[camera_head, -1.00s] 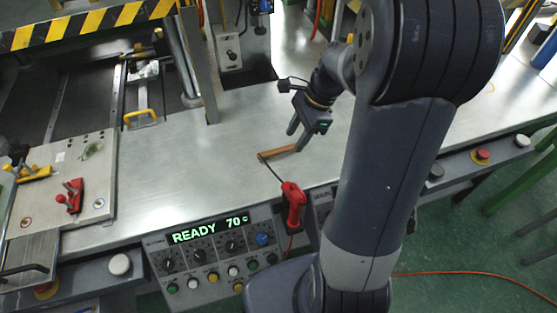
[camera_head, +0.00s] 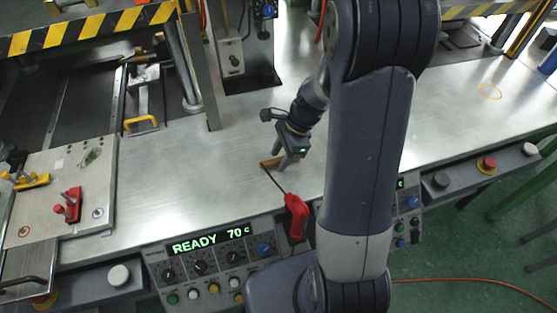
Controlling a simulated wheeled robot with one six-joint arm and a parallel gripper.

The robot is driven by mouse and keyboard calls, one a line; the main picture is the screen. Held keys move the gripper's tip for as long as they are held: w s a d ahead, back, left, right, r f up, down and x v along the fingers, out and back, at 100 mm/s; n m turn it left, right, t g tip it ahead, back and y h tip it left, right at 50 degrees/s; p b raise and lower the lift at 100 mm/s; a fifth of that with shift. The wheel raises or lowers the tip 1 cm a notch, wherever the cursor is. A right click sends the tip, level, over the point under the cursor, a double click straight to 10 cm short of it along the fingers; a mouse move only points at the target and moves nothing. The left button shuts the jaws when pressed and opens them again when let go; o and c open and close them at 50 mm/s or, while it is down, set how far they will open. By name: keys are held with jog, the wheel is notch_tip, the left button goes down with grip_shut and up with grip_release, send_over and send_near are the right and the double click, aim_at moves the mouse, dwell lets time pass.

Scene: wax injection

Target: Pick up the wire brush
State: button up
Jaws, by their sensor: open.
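The wire brush (camera_head: 267,163) lies on the metal bench top, with a brown wooden handle showing. My gripper (camera_head: 281,166) is open and low over the brush, its fingers pointing down at the handle. The fingers and gripper body hide the middle and right part of the brush. I cannot tell whether the fingers touch it or stand on both sides of it.
A red hand tool (camera_head: 297,214) with a thin dark rod sits at the bench's front edge, close below the brush. The control panel (camera_head: 205,268) runs along the front. A plate with red and yellow clamps (camera_head: 68,204) is at left. The bench (camera_head: 170,185) between is clear.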

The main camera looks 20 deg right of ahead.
jog(key=shift+f, duration=0.25)
dwell(0.3)
grip_shut()
dwell(0.5)
